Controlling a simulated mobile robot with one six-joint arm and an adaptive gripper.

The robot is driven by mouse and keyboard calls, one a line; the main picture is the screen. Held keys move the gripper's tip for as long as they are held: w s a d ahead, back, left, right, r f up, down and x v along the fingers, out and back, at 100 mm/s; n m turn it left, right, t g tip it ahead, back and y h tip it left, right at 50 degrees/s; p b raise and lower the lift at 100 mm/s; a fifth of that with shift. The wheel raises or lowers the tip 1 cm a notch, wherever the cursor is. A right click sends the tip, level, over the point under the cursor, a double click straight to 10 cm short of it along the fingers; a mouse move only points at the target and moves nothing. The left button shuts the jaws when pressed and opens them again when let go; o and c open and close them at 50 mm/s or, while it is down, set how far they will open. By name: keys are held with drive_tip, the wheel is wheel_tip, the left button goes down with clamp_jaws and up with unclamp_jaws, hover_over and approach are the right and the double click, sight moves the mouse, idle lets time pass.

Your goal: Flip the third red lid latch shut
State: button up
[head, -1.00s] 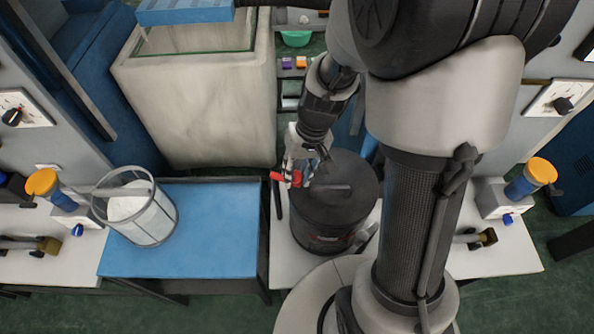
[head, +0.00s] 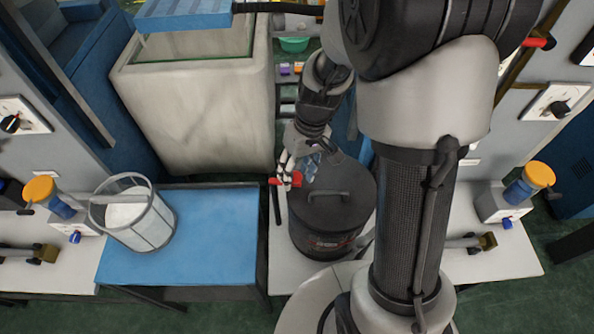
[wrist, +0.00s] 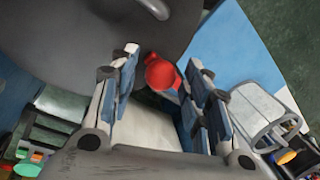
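A dark grey drum (head: 322,228) with a flat lid (head: 345,205) and a bar handle stands on a white bench. A red latch (head: 296,180) sits at the lid's left rim; a red bit also shows just left of my fingers. My gripper (head: 288,174) is at this rim, pointing down. In the wrist view my gripper (wrist: 163,80) is open, its blue-padded fingers on either side of the red latch (wrist: 160,74). The latch is closer to the right finger; I cannot tell whether they touch. Other latches on the rim cannot be made out.
A blue-topped table (head: 185,250) with a mesh basket (head: 133,215) stands at the left. A large pale tank (head: 200,115) is behind. White benches with orange-capped units (head: 538,172) flank both sides. My arm covers the drum's right.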

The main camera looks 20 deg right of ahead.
drive_tip(key=shift+r, duration=0.1)
wheel_tip(320, 180, up, 12)
drive_tip(key=d, duration=0.2)
drive_tip(key=shift+w+d, duration=0.15)
drive_tip(key=shift+w, duration=0.05)
idle(0.6)
drive_tip(key=s+a+r+m+t+h, duration=0.1)
drive_tip(key=s+r+t, duration=0.1)
drive_tip(key=s, duration=0.6)
drive_tip(key=s+a+r+t+h, duration=0.1)
drive_tip(key=s+a+r+t, duration=0.1)
drive_tip(key=s+r, duration=0.3)
drive_tip(key=s+t, duration=0.1)
drive_tip(key=s, duration=0.2)
drive_tip(key=shift+s+a+m, duration=0.3)
drive_tip(key=shift+s+m, duration=0.05)
drive_tip(key=shift+m, duration=0.05)
drive_tip(key=shift+r, duration=0.1)
drive_tip(key=shift+c, duration=0.2)
